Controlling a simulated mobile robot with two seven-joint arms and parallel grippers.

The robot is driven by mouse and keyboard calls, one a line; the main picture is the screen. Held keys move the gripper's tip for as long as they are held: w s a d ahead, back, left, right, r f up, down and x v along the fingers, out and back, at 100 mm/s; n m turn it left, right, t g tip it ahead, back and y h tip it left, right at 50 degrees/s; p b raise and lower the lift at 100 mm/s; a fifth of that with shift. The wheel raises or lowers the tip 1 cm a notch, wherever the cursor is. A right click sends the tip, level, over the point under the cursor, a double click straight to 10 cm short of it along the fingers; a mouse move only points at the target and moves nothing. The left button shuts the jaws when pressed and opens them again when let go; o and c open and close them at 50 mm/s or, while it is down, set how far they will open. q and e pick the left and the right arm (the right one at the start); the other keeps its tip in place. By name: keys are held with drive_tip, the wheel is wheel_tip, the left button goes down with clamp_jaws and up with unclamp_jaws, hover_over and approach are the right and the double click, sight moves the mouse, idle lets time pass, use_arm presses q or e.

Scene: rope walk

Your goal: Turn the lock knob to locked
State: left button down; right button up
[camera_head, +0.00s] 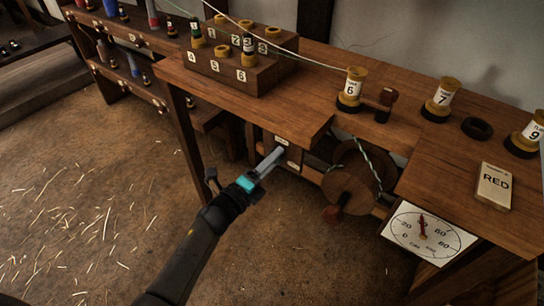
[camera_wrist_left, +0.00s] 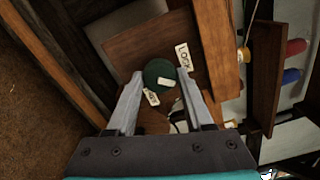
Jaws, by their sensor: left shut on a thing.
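The lock knob (camera_wrist_left: 158,70) is a dark green round knob on a brown wooden panel (camera_wrist_left: 135,48). It carries a small white mark on its lower right part; I cannot tell which label it points to. A white label reading LOCK (camera_wrist_left: 183,56) is at the knob's upper right, and another label (camera_wrist_left: 152,98), too small to read surely, is below it. My left gripper (camera_wrist_left: 160,75) is shut on the knob, one finger on each side. In the head view my left gripper (camera_head: 279,153) reaches the panel under the bench, and the knob is hidden there. My right gripper is not in view.
The wooden bench (camera_head: 312,80) stands over the panel. A wooden wheel (camera_head: 349,188) with a red handle is right of my gripper. Numbered spools stand on top. Straw-strewn floor at left is open.

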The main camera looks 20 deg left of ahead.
use_arm(q)
drive_tip(key=shift+n+p, duration=1.35)
drive_tip(key=shift+n, duration=2.25)
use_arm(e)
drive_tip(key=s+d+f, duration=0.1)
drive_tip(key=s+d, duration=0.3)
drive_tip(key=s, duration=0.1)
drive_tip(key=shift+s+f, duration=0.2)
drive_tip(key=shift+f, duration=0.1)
use_arm(q)
drive_tip(key=shift+c, duration=1.6)
unclamp_jaws()
drive_tip(key=shift+r, duration=0.1)
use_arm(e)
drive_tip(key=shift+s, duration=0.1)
